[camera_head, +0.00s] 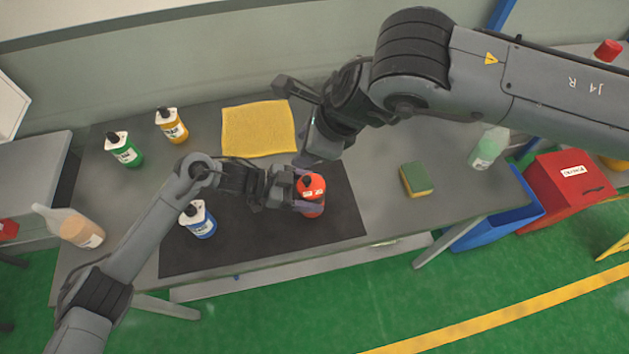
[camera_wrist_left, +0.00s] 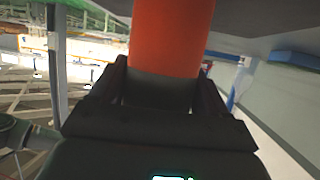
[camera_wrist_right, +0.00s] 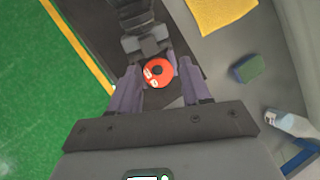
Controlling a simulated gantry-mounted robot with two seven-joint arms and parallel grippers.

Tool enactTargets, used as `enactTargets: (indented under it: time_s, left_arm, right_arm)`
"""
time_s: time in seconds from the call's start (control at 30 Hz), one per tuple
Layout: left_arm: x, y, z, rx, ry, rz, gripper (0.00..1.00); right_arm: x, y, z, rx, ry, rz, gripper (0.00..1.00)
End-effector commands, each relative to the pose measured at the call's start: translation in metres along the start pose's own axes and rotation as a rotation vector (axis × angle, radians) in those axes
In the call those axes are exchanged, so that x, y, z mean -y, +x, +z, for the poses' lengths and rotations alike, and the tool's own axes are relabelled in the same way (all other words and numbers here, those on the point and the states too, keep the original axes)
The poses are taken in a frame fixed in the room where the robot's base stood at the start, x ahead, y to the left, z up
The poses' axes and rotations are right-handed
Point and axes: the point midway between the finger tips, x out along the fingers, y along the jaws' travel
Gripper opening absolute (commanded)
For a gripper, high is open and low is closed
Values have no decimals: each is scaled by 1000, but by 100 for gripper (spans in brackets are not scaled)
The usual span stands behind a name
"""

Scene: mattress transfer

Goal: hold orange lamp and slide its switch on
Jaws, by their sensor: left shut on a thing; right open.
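The orange lamp (camera_head: 311,188) stands upright over the dark mat, its round top with a black knob facing up. My left gripper (camera_head: 296,193) is shut on the lamp's body from the left. In the left wrist view the lamp (camera_wrist_left: 172,40) fills the space between the fingers. My right gripper (camera_head: 303,125) is open and empty above and behind the lamp. In the right wrist view the lamp's top (camera_wrist_right: 158,73) shows just ahead, between the two open fingers of the right gripper (camera_wrist_right: 160,92). Any switch is too small to make out clearly.
A dark mat (camera_head: 340,225) covers the table's front middle. A yellow cloth (camera_head: 258,129) and a sponge (camera_head: 416,179) lie nearby. Green (camera_head: 124,149), orange (camera_head: 171,125) and blue (camera_head: 198,219) bottles stand left. A spray bottle (camera_head: 488,149) stands right. A red bin (camera_head: 570,185) is beyond the table.

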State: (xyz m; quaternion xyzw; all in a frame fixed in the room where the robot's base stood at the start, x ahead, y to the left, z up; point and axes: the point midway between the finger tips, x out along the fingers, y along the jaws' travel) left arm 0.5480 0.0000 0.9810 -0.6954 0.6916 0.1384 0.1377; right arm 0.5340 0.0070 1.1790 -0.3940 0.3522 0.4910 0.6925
Motion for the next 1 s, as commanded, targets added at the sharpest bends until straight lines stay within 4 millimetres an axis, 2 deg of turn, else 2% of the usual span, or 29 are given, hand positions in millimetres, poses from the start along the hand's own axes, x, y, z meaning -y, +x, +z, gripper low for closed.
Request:
enactTargets:
  time_s: [0.03,0.2,0.3,0.43,0.57,0.73,1.0]
  left_arm:
    - [0,0,0,0,1,0,28]
    - [0,0,0,0,1,0,28]
    - [0,0,0,0,1,-1,28]
    - [0,0,0,0,1,0,28]
    - [0,0,0,-1,1,0,28]
    - [0,0,0,-1,1,0,28]
    - [0,0,-1,-1,1,0,28]
  right_arm:
    - [-3,-13,22,77,-64,-26,48]
    - [-25,-34,64,335,-180,-56,48]
    - [-30,-47,74,468,-186,-77,48]
    - [-30,-63,72,607,-155,-114,48]
    - [-25,-74,57,705,-95,-155,48]
    - [-16,-81,24,781,8,-206,48]
    - [-13,-66,-46,797,191,-234,48]
